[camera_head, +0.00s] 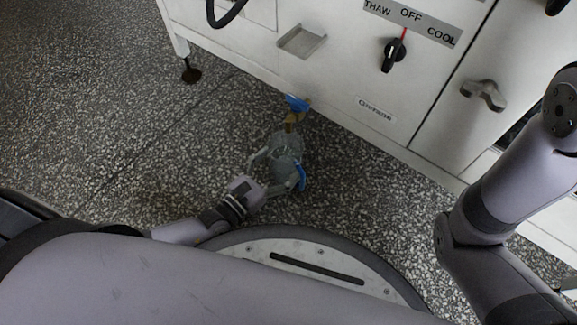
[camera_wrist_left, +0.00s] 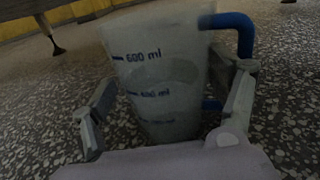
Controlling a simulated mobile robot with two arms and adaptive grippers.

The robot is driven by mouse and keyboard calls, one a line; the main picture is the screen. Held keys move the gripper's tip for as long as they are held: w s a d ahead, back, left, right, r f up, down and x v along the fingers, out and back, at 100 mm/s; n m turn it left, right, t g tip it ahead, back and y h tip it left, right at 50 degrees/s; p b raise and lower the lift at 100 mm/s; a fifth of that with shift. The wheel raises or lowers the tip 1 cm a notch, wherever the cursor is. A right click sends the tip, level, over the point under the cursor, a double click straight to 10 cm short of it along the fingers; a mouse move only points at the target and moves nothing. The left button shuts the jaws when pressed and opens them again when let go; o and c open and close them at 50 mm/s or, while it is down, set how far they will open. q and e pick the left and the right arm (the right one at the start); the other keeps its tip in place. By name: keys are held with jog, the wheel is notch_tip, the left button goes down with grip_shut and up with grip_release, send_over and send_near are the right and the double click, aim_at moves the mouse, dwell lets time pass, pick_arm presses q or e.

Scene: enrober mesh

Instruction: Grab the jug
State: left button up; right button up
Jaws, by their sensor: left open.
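The jug (camera_head: 287,150) is clear with a blue handle, and stands on the speckled floor in front of the white machine. In the left wrist view the jug (camera_wrist_left: 160,75) fills the middle, with blue volume marks such as 600 ml and the blue handle on the right. My left gripper (camera_head: 279,173) is open around the jug's near side. In the left wrist view its fingers (camera_wrist_left: 165,105) lie on either side of the jug, the right one close to the handle. I cannot tell whether either finger touches. My right gripper is not in view.
The white machine (camera_head: 330,75) stands just beyond the jug, with a dial (camera_head: 394,55) and a small tray-like ledge (camera_head: 301,41). A brown and blue fitting (camera_head: 294,108) shows at its lower edge, close behind the jug. Free floor (camera_head: 110,110) lies to the left.

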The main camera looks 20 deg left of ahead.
pick_arm(q)
jog(key=shift+b+x, duration=0.3)
jog(key=shift+x, duration=1)
jog(key=shift+c, duration=0.3)
jog(key=c, duration=1.2)
jog(key=shift+c, duration=0.6)
jog(key=shift+r, duration=0.2)
